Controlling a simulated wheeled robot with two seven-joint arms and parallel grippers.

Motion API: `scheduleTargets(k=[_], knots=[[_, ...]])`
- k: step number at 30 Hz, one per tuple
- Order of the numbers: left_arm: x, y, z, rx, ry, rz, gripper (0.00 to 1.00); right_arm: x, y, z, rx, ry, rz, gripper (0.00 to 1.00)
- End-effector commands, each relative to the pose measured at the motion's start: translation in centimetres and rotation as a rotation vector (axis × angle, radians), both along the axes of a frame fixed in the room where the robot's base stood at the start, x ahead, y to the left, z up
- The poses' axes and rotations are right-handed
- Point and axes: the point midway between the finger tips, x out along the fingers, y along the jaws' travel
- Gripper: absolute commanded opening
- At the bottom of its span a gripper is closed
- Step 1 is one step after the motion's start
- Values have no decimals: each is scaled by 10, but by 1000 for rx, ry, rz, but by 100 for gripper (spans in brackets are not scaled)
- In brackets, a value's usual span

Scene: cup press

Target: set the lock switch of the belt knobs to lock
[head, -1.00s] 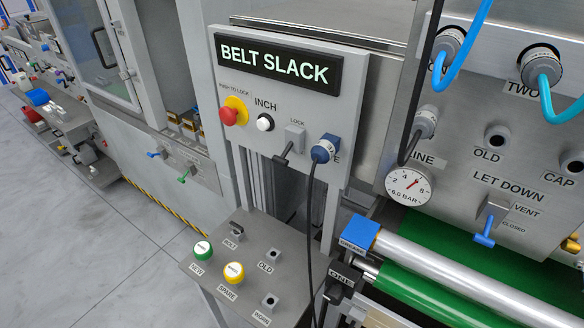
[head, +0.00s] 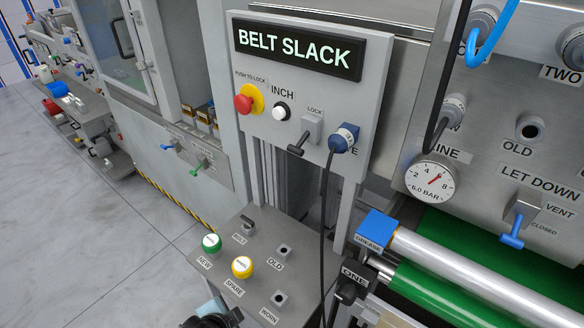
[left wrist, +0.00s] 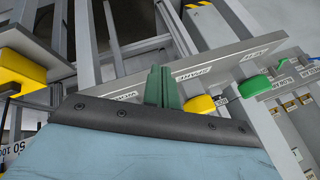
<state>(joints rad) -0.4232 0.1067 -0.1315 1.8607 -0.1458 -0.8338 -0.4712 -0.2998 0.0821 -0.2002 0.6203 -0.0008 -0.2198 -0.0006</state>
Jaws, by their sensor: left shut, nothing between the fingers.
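The switch labelled LOCK (head: 312,127) is a grey block with a dark lever pointing down and to the left, on the BELT SLACK panel (head: 255,112) in the head view. On the low shelf below are a green knob (head: 211,243) labelled NEW, a yellow knob (head: 242,266) labelled SPARE, and a small dark switch (head: 247,225). My left gripper (left wrist: 162,72) shows green fingers, shut and empty, in the left wrist view, near the yellow knob (left wrist: 199,105) and green knob (left wrist: 255,86). In the head view only a dark part of that arm shows at the bottom edge. My right gripper is out of view.
A red push button (head: 244,103), a white INCH button (head: 281,112) and a blue plug (head: 344,138) with a hanging black cable surround the LOCK switch. Silver rollers (head: 480,270) lie to the right. Open floor (head: 90,235) lies to the left.

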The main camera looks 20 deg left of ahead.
Motion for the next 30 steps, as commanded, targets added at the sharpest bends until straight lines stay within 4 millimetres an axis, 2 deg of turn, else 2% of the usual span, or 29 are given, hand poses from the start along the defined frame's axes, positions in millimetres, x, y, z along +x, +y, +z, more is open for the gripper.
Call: scheduleTargets(k=[3, 10, 20, 24, 30], knots=[[32, 6, 48, 142, -147, -135, 0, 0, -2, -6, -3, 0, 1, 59], [70, 16, 141, 460, -381, -338, 0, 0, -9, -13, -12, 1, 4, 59], [121, 8, 186, 1033, -628, -658, 0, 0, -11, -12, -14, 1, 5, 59], [139, -5, 211, 1396, -744, -801, 0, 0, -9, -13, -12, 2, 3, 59], [152, -34, 241, 1971, -880, -937, 0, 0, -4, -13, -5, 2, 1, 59]])
